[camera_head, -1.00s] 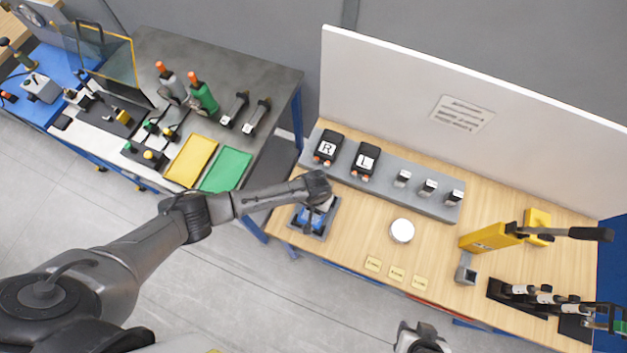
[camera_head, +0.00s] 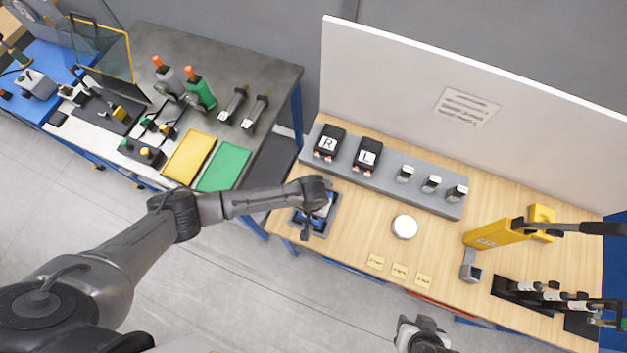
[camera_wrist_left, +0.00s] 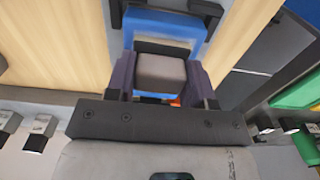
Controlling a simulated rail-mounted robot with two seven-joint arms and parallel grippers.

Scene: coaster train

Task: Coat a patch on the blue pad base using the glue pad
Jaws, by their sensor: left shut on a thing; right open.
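My left gripper (camera_head: 314,207) is at the left end of the wooden table, over a dark tray holding the blue pad base (camera_wrist_left: 165,22). In the left wrist view its two fingers are shut on the glue pad (camera_wrist_left: 160,70), a grey block with a dark top edge. The glue pad lies in front of the blue surface; whether it touches it I cannot tell. In the head view my wrist hides the glue pad and most of the blue base. My right gripper (camera_head: 425,330) is open and empty at the bottom, off the table's front edge.
A grey rack (camera_head: 391,182) with blocks marked R and L stands behind. A white disc (camera_head: 405,227) and small yellow labels (camera_head: 399,271) lie to the right, then a yellow press (camera_head: 497,234). A dark table with yellow and green trays (camera_head: 224,168) stands left.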

